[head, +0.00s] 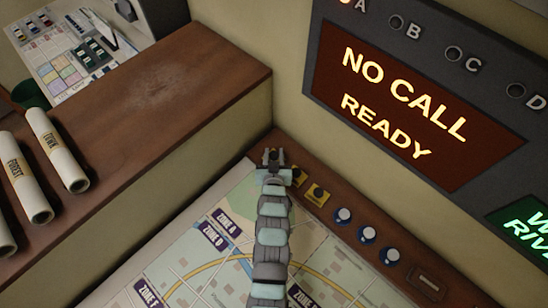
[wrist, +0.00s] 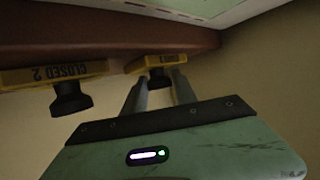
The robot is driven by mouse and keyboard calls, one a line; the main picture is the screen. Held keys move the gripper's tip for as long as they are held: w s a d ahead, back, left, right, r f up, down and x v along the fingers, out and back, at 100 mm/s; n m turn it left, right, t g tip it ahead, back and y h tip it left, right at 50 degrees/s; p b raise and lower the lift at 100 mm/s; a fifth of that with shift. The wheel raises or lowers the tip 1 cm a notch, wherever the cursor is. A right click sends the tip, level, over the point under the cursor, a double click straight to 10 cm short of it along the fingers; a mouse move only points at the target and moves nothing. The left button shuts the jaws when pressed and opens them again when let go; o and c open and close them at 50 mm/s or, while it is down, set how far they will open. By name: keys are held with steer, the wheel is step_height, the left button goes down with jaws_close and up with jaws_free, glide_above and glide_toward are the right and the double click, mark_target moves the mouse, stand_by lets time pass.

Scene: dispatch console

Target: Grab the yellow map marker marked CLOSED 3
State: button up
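My gripper (head: 273,157) is at the far corner of the map board in the head view. Its two fingers stand apart in the wrist view (wrist: 160,88). A yellow marker with a black knob (wrist: 155,62) shows between and just beyond the fingertips. Its label is too small and partly hidden to read fully. I cannot tell whether the fingers touch its knob. A second yellow marker (wrist: 60,75), labelled CLOSED 2, is to the left with its knob free. In the head view, two yellow markers (head: 298,177) (head: 318,194) sit on the wooden ledge right of my gripper.
Several blue-and-white round pieces (head: 367,234) continue along the ledge (head: 410,262). The map (head: 200,265) lies below my arm. A raised wooden counter with paper rolls (head: 57,150) is on the left. A dark display panel reading NO CALL READY (head: 410,105) hangs on the wall.

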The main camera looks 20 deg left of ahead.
jaws_close()
steer(key=shift+r, duration=0.1)
stand_by(0.3)
